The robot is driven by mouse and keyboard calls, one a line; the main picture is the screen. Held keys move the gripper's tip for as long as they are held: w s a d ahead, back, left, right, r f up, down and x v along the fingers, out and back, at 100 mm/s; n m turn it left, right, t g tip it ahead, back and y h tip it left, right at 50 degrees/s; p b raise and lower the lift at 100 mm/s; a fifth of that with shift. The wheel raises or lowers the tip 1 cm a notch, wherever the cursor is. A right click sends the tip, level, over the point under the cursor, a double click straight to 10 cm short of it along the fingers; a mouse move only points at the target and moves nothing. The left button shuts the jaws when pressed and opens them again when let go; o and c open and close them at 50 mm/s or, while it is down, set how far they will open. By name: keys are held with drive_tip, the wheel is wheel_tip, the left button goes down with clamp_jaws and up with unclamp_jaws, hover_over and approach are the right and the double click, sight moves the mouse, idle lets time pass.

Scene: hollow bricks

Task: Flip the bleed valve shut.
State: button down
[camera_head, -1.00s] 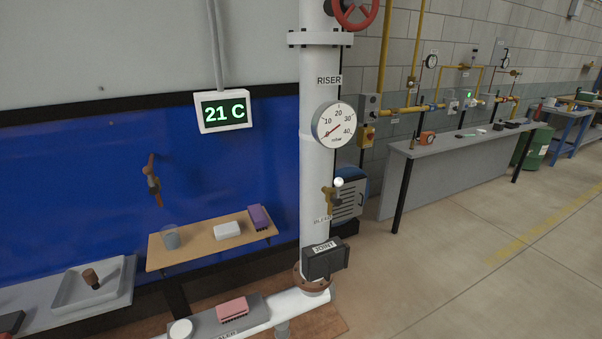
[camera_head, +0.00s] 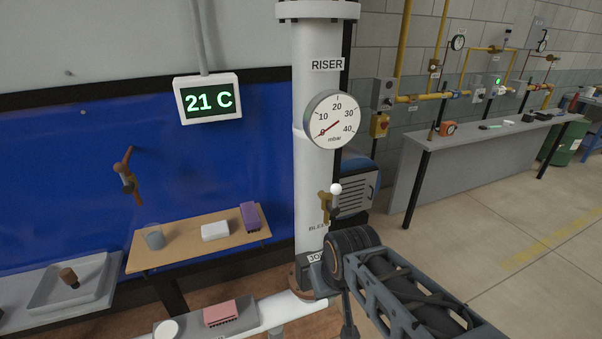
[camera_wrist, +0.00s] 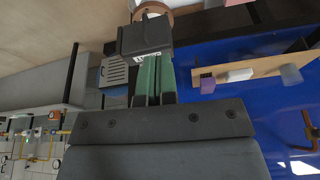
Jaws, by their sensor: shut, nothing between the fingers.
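The bleed valve (camera_head: 326,204) is a small brass fitting on the white riser pipe (camera_head: 312,160), above a partly covered BLEED label. Its lever ends in a white ball knob (camera_head: 336,188), which sits at the upper right of the brass body. My arm reaches in from the lower right of the head view, with its wrist just below the valve, and hides the fingers there. In the wrist view my gripper (camera_wrist: 154,80) has its two green fingers together and empty, pointing toward the dark JOINT box (camera_wrist: 145,34). I cannot make out the valve in the wrist view.
A round gauge (camera_head: 332,120) on the riser has its needle near 0. A wooden shelf (camera_head: 190,246) holds a cup, a white block and a purple block. A blue machine (camera_head: 357,185) stands behind the riser. A grey bench (camera_head: 430,160) is at right, with open floor before it.

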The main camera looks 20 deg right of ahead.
drive_tip(key=w+d+r+n+y+p, duration=0.1)
drive_tip(key=w+d+r+y, duration=0.2)
drive_tip(key=w+d+r, duration=0.3)
drive_tip(key=w+d+r+n+y+p, duration=0.2)
drive_tip(key=w+d+r, duration=0.5)
drive_tip(key=d+r, duration=0.6)
drive_tip(key=shift+d+r+t+y, duration=0.3)
drive_tip(key=shift+d+y, duration=0.15)
drive_tip(key=shift+y, duration=0.45)
drive_tip(key=p, duration=0.2)
approach(335, 199)
drive_tip(key=shift+w+a+f, duration=0.25)
drive_tip(key=shift+w+f, duration=0.35)
drive_tip(key=shift+f, duration=0.15)
drive_tip(key=shift+w+a+f, duration=0.25)
drive_tip(key=shift+w+f, duration=0.4)
drive_tip(key=shift+f, duration=0.1)
drive_tip(key=shift+w+a+f, duration=0.25)
drive_tip(key=shift+w+f, duration=0.35)
drive_tip(key=shift+f, duration=0.15)
